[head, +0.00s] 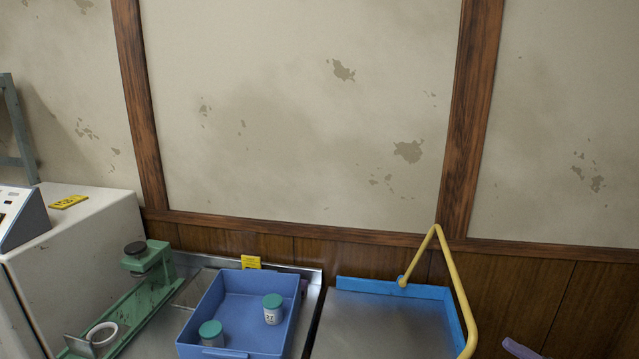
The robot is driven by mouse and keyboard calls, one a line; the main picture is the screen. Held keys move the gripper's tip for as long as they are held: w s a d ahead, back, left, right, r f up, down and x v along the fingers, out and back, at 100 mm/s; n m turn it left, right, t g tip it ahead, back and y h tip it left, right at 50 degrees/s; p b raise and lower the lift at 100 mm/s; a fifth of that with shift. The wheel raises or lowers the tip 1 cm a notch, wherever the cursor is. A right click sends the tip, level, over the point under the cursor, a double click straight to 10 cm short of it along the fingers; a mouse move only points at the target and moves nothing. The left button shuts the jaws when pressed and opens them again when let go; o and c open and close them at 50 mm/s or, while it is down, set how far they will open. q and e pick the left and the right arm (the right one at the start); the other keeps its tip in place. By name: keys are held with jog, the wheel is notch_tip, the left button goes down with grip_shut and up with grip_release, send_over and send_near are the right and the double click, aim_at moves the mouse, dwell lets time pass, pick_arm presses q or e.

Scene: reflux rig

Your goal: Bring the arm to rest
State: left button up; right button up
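Neither of my grippers is in the head view, and no arm of mine can be made out for sure. A blue-violet tray (233,354) stands at the lower middle. In it are two white jars with green lids: one jar (272,309) at the right with a "27" label, and one jar (211,334) at the front left. Both stand upright.
A green stand (140,309) with a white ring is left of the tray, beside a pale cabinet (80,250). A yellow bent bar (459,285) rises by a blue-edged metal surface (380,335), which is bare. A purple piece (520,349) shows at the bottom right.

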jog(key=s+a+f+n+g+h, duration=0.35)
jog(key=s+f+g+h, duration=0.2)
jog(key=f, duration=0.35)
jog(key=s+a+f+n+g+h, duration=0.3)
jog(key=s+a+f+g+h, duration=0.25)
jog(key=f, duration=0.25)
jog(key=s+a+r+n+t+h, duration=0.1)
jog(key=s+a+r+n+h, duration=0.1)
jog(key=s+h, duration=0.15)
jog(key=s+a+r+n+t+h, duration=0.1)
jog(key=s+a+r+n+h, duration=0.15)
jog(key=s, duration=0.25)
notch_tip(320, 180, down, 25)
jog(key=s+g+b, duration=0.2)
jog(key=s+b, duration=0.1)
jog(key=b, duration=0.3)
pick_arm(q)
notch_tip(320, 180, down, 10)
jog(key=b, duration=0.4)
jog(key=shift+s+d, duration=0.2)
jog(key=shift+s, duration=0.1)
pick_arm(e)
jog(key=s+d+f+g, duration=0.1)
jog(key=s+d+f, duration=0.2)
jog(key=s+f, duration=1)
notch_tip(320, 180, down, 2)
jog(key=shift+s+d+f+n+h, duration=0.1)
jog(key=shift+s+d+n+h, duration=0.2)
jog(key=shift+s+n+h, duration=0.1)
